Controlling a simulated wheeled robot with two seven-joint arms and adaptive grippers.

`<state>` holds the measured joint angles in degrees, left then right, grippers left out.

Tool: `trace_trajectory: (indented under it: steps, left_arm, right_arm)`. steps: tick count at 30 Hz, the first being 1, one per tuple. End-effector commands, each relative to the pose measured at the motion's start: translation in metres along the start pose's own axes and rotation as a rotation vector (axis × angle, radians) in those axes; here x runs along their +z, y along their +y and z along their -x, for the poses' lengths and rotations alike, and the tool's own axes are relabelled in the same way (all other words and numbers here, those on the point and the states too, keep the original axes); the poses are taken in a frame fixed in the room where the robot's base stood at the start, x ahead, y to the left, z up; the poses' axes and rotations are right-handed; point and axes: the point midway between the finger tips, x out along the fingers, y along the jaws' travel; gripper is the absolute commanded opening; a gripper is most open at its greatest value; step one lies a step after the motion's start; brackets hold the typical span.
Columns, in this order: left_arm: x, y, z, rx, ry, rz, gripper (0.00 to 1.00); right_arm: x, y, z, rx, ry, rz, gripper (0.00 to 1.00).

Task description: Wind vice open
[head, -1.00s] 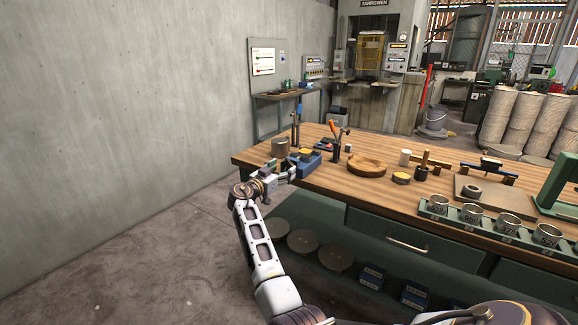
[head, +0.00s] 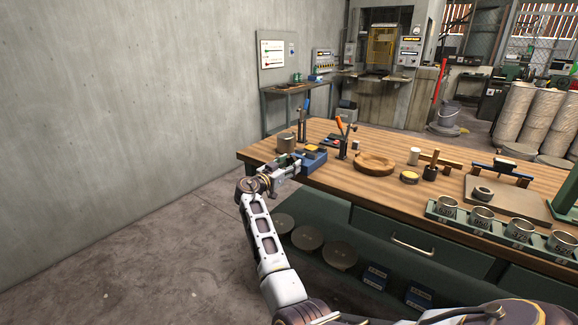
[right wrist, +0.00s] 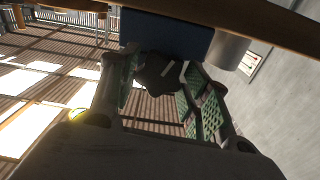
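The blue vice (head: 313,161) stands at the left front corner of the wooden bench. My right gripper (head: 290,165) is at the vice's near left end, where its handle is too small to make out in the head view. In the right wrist view the blue vice body (right wrist: 170,32) is at the top, with a dark handle part (right wrist: 158,76) below it. The green-padded fingers of my right gripper (right wrist: 160,95) stand apart on either side of this dark part. Firm contact cannot be seen. My left gripper is in neither view.
The bench top (head: 335,180) also holds a grey cylinder (head: 286,143) behind the vice, upright tools (head: 342,140), a round wooden ring (head: 375,162) and a green rack (head: 500,229) of metal cups. A bare wall (head: 150,100) is at the left.

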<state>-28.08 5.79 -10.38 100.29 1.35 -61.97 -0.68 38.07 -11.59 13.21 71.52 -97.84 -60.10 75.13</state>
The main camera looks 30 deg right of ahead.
Motion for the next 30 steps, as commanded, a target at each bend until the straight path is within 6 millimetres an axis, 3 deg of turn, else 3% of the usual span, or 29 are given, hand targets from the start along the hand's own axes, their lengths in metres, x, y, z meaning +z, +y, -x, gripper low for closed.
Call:
trace_trajectory:
  steps: [3,17,30]
  left_arm:
    - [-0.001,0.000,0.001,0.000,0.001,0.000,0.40]
    - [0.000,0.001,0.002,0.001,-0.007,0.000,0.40]
    - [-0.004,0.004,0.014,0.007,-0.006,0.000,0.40]
  right_arm:
    - [0.000,0.000,0.000,-0.001,0.000,0.000,0.23]
    - [-0.001,0.000,-0.001,0.000,0.002,0.061,0.24]
    - [-0.001,0.000,0.000,-0.001,0.002,0.309,0.24]
